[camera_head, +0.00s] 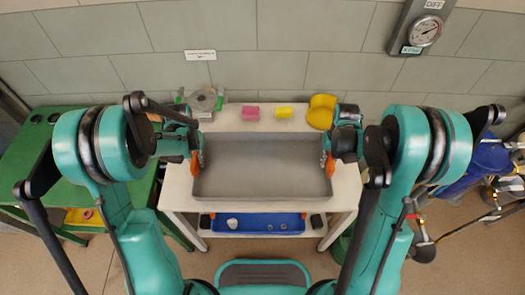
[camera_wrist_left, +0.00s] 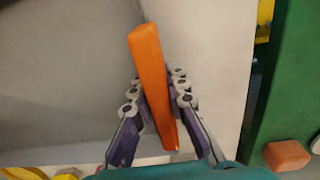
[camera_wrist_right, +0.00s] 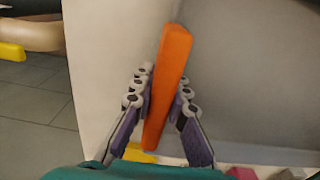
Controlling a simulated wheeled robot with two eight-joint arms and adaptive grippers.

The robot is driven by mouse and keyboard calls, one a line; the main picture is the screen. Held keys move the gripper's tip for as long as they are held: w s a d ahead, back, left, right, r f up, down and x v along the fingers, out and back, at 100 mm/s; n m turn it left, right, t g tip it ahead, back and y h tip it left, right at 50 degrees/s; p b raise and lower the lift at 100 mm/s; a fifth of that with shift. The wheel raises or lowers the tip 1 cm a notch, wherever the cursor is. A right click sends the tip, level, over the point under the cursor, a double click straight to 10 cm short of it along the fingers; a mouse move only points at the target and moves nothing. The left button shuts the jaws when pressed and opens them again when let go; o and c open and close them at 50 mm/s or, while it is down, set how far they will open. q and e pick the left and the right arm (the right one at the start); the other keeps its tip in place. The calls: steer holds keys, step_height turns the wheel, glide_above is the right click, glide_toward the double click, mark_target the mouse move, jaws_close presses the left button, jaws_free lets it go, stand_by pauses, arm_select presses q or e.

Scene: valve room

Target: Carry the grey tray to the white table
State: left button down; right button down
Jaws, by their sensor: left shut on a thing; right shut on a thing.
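The grey tray (camera_head: 262,170) is empty and looks level, over the white table (camera_head: 346,205); I cannot tell whether it touches the tabletop. My left gripper (camera_head: 197,157) is shut on the tray's left orange handle, which shows between the fingers in the left wrist view (camera_wrist_left: 150,62). My right gripper (camera_head: 328,160) is shut on the right orange handle, which shows between the fingers in the right wrist view (camera_wrist_right: 172,62). The tray's front edge lies near the table's front edge.
Behind the tray stand a pink block (camera_head: 251,113), a yellow block (camera_head: 283,112), a yellow object (camera_head: 321,111) and a grey metal part (camera_head: 203,101). A blue bin (camera_head: 255,223) sits on the lower shelf. A green table (camera_head: 38,160) stands left. A blue drum (camera_head: 483,165) stands right.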

arm_select(q)
steer(key=shift+f, duration=0.45)
arm_select(e)
steer(key=shift+f, duration=0.45)
arm_select(q)
steer(key=c, duration=1.9)
jaws_free()
steer(key=shift+b, duration=0.35)
arm_select(e)
steer(key=c, duration=1.9)
jaws_free()
arm_select(q)
steer(key=o, duration=0.4)
arm_select(e)
steer(key=o, duration=0.4)
arm_select(q)
step_height(320, 180, up, 12)
steer(key=shift+f, duration=0.2)
steer(key=shift+r, duration=0.2)
arm_select(e)
steer(key=shift+r, duration=0.15)
step_height(320, 180, up, 12)
steer(key=shift+f, duration=0.1)
